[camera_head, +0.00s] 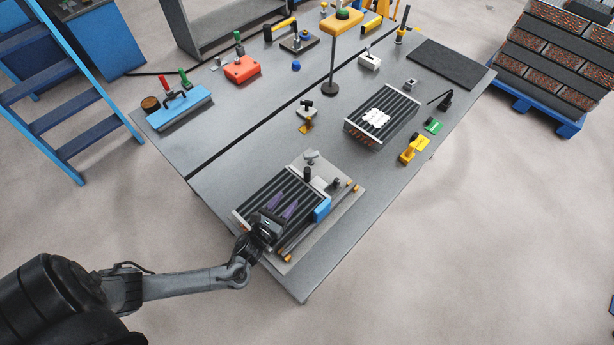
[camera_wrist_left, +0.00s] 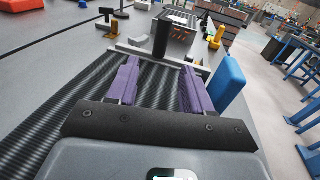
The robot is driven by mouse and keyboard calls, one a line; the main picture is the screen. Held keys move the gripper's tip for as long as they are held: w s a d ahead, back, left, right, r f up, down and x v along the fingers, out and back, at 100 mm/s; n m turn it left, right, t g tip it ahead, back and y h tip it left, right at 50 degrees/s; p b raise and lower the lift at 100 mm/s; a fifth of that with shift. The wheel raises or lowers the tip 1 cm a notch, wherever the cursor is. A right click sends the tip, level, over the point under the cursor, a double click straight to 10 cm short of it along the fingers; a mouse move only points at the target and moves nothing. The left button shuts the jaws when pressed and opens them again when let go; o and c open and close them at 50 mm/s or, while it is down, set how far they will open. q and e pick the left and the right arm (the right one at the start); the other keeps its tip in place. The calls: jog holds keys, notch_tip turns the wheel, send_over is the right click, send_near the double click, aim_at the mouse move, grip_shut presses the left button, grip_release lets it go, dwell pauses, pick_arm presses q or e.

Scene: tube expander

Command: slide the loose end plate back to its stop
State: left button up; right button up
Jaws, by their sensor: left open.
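A finned tube block (camera_head: 262,200) lies on a pale base plate (camera_head: 345,200) at the front of the table. In the left wrist view, a pale grey crossbar, which looks like the end plate (camera_wrist_left: 130,50), spans the far end of the dark fins (camera_wrist_left: 60,105). A black upright post (camera_head: 307,174) stands at that end; it also shows in the left wrist view (camera_wrist_left: 161,38). My left gripper (camera_head: 288,204) is open above the block, its purple fingers pointing toward the crossbar. I cannot tell whether the fingertips touch it. My right gripper is not in view.
A blue block (camera_head: 322,209) stands close to the right of my left fingers. A second finned block (camera_head: 385,115) with white pieces on top, a yellow fixture (camera_head: 412,150) and a slim stand (camera_head: 331,88) are farther back. Bare table lies left of the block.

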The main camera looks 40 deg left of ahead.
aim_at(305, 175)
pick_arm(q)
jog(key=shift+t, duration=0.3)
jog(key=w, duration=0.2)
jog(key=w+r, duration=0.1)
jog(key=w, duration=0.1)
jog(key=shift+a+r, duration=0.1)
jog(key=shift+a, duration=0.05)
jog(key=w, duration=0.3)
jog(key=w+a, duration=0.1)
jog(key=w, duration=0.5)
jog(key=shift+w+a+b, duration=0.2)
jog(key=shift+w+b, duration=0.1)
jog(key=shift+b, duration=0.05)
grip_shut()
